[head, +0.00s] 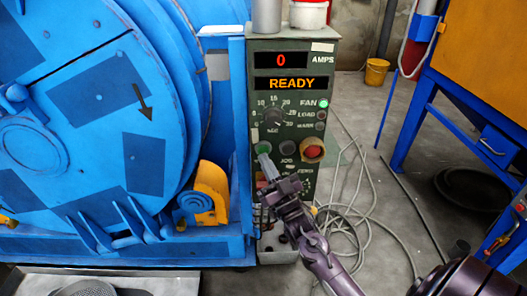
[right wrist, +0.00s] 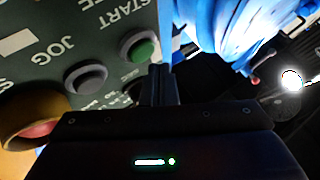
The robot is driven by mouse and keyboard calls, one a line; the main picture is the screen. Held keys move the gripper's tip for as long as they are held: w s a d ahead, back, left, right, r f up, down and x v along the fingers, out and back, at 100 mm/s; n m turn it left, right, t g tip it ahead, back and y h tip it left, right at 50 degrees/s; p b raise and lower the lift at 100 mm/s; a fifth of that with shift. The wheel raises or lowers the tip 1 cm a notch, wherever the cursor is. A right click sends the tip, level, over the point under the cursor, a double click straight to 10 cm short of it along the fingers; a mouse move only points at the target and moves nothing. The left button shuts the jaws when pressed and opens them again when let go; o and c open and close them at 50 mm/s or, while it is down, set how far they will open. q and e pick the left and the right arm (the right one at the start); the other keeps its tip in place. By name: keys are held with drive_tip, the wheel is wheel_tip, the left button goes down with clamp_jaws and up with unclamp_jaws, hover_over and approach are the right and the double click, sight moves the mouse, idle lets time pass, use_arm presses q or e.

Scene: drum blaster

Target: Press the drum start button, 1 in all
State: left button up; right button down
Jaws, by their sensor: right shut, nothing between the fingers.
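The green start button (head: 263,148) sits in a grey collar on the dark green control panel (head: 262,111), below the dial. In the right wrist view the green button (right wrist: 142,50) shows with upside-down "START" lettering by it. My right gripper (head: 264,161) is shut and empty, its fingers pointing up at the panel just below the button. In the right wrist view its closed fingertips (right wrist: 160,69) are beside the button; I cannot tell whether they touch the panel. The displays read "0" and "READY". My left gripper is not in view.
A grey jog button (head: 287,147) and a red button (head: 313,151) in a yellow collar are right of the start button. A large blue drum (head: 95,110) stands left. Cables (head: 352,205) lie on the floor. An orange and blue cabinet (head: 485,65) stands right.

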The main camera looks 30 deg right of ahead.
drive_tip(key=shift+w+d, duration=0.1)
drive_tip(key=shift+w, duration=0.05)
drive_tip(key=shift+w+d, duration=0.15)
drive_tip(key=shift+w, duration=0.1)
